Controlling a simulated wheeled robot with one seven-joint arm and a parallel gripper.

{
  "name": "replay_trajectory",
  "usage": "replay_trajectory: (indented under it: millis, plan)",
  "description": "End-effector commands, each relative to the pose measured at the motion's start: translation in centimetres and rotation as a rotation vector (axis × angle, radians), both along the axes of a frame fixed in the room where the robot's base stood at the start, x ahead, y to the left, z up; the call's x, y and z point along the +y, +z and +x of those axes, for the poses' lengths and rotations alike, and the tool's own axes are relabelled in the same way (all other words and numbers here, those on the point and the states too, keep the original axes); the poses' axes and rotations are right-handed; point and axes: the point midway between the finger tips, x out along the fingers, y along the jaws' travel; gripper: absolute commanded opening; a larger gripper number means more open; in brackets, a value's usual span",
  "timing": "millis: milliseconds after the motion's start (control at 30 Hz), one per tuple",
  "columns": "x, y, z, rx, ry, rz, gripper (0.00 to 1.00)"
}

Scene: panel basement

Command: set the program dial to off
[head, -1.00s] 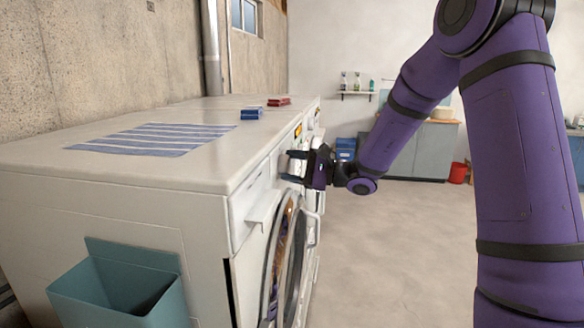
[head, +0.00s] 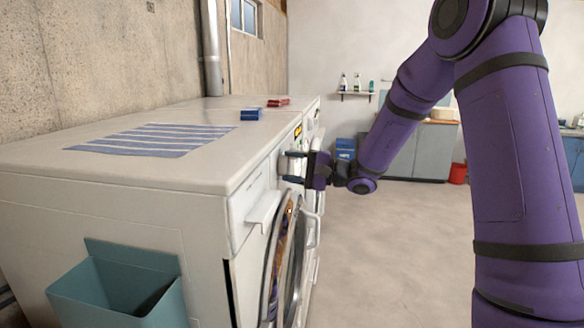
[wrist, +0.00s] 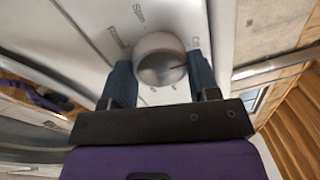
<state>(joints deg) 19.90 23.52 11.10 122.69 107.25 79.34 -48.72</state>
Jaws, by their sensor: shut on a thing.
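The program dial (wrist: 160,62) is a round, pale knob on the white washing machine front panel, with printed labels around it in the wrist view. A dark pointer line shows on its face. I cannot read which setting it points to. My gripper (wrist: 160,80) is shut on the dial, one dark finger on each side. In the head view my gripper (head: 293,167) reaches the front panel of the washing machine (head: 240,200) from the right, and the fingers hide most of the dial.
The round door (head: 285,255) stands below the panel, beside a pulled-out drawer (head: 263,207). A striped cloth (head: 150,140), a blue box (head: 250,113) and a red box (head: 279,102) lie on top. A teal bin (head: 120,285) hangs on the near side. Floor at right is clear.

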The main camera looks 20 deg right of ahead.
Motion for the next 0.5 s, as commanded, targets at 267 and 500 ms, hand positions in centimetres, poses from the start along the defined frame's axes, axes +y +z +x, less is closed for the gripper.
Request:
replay_trajectory:
  millis: [267, 500]
  plan:
    - [-0.05, -0.08, -0.02, 0.001, -0.001, -0.002, 0.31]
    - [-0.02, -0.04, -0.01, 0.000, 0.000, -0.001, 0.80]
